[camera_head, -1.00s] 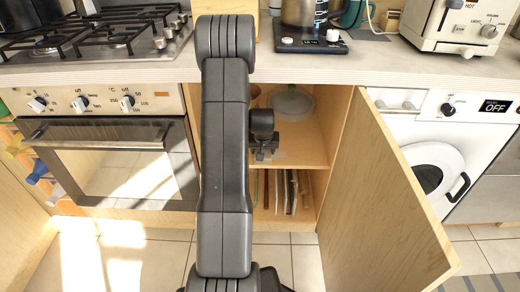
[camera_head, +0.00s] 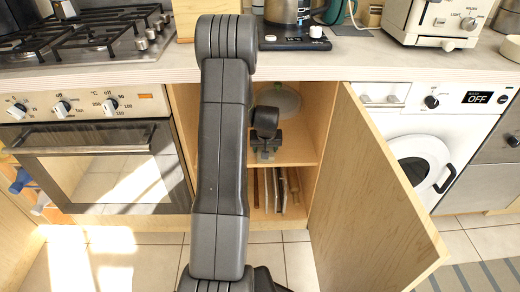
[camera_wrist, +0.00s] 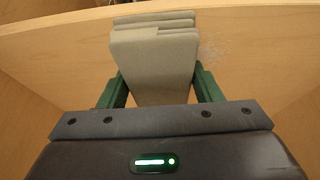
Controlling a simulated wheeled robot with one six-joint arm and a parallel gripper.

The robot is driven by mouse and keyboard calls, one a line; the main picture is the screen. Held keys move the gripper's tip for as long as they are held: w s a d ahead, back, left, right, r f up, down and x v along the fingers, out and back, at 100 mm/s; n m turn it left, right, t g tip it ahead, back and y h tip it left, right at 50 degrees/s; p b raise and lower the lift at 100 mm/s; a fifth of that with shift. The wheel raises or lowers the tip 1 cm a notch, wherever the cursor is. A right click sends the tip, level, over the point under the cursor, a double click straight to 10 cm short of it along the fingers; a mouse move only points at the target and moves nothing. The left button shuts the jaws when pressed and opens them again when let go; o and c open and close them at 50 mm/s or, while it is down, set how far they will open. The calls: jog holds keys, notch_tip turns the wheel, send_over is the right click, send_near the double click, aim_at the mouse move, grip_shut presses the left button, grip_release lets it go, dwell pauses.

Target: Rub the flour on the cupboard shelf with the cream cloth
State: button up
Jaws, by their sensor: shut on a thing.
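The cream cloth (camera_wrist: 153,65) is a folded, layered pad that looks greyish beige in the wrist view. My gripper (camera_wrist: 160,90) has its green fingers shut on it, one at each side. The cloth is over the wooden cupboard shelf (camera_wrist: 55,60); I cannot tell how firmly it touches. The flour (camera_wrist: 213,50) shows as a faint scatter of white specks just right of the cloth's far end. Any flour under the cloth is hidden. In the head view my gripper (camera_head: 265,153) is inside the open cupboard above the shelf (camera_head: 303,151), and the cloth is hard to make out.
A clear bowl or lid (camera_head: 283,100) sits at the back of the shelf. Upright boards (camera_head: 279,190) stand in the compartment below. The open cupboard door (camera_head: 370,200) juts out on the right. The oven (camera_head: 95,165) is left, and the countertop (camera_head: 390,66) overhangs above.

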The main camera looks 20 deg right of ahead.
aim_at(282, 151)
jog(key=shift+d, duration=0.1)
jog(key=shift+s+d+f+b, duration=0.1)
jog(key=shift+s+d+b, duration=0.1)
jog(key=shift+d, duration=0.3)
jog(key=shift+s+d+f+b, duration=0.1)
jog(key=shift+d+b, duration=0.1)
jog(key=shift+d, duration=0.3)
jog(key=shift+s+d, duration=0.15)
jog(key=shift+d, duration=0.35)
jog(key=shift+s+d+r+b, duration=0.1)
jog(key=shift+s+d+b, duration=0.2)
jog(key=shift+d, duration=0.45)
jog(key=shift+s+d+b, duration=0.15)
jog(key=shift+d+b, duration=0.15)
jog(key=shift+d, duration=0.55)
jog(key=shift+r, duration=0.2)
